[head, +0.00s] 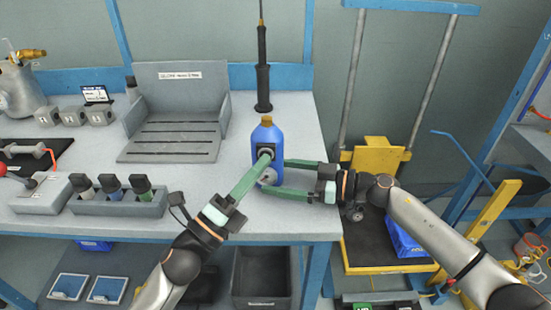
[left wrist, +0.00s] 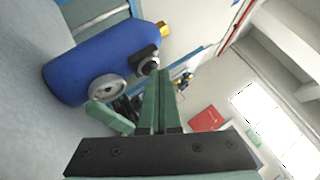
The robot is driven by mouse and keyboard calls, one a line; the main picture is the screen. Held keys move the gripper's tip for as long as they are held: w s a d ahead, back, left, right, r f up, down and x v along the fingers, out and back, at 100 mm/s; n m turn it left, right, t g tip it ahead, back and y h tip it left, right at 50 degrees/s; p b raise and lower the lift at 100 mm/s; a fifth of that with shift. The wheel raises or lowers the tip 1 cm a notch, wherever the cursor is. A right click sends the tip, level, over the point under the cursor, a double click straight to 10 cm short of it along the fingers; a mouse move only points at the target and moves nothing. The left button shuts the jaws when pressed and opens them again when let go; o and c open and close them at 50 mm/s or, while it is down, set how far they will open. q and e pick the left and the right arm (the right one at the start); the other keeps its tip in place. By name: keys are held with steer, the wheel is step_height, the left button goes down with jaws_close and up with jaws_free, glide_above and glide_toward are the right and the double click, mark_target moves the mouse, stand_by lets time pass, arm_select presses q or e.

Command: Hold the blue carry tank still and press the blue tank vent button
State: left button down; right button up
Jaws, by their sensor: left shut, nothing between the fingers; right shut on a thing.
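The blue carry tank (head: 271,136) stands upright near the bench's front right edge, with a brass cap (head: 267,121). In the left wrist view the tank (left wrist: 85,68) appears tilted, with a round grey dial (left wrist: 107,88) and a dark vent button block (left wrist: 148,58) on its side. My left gripper (head: 265,158) is shut and empty, its fingertips at the button; I cannot tell whether they touch. The left fingers show from behind in the left wrist view (left wrist: 160,76). My right gripper (head: 268,176) is shut on the tank from the right, low on its body.
A grey slotted rack (head: 172,141) stands behind and left of the tank. A black pump-like tool (head: 263,80) stands behind it. A grey holder with several bottles (head: 118,207) lies at front left. A yellow cart (head: 376,155) is right of the bench.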

steer(key=shift+s+f, duration=0.15)
steer(key=shift+f, duration=0.15)
arm_select(q)
steer(key=shift+s+a, duration=0.1)
steer(key=shift+s, duration=0.2)
arm_select(e)
steer(key=o, duration=0.5)
arm_select(q)
steer(key=s, duration=0.6)
arm_select(e)
steer(key=shift+r, duration=0.1)
arm_select(q)
steer(key=shift+a, duration=0.1)
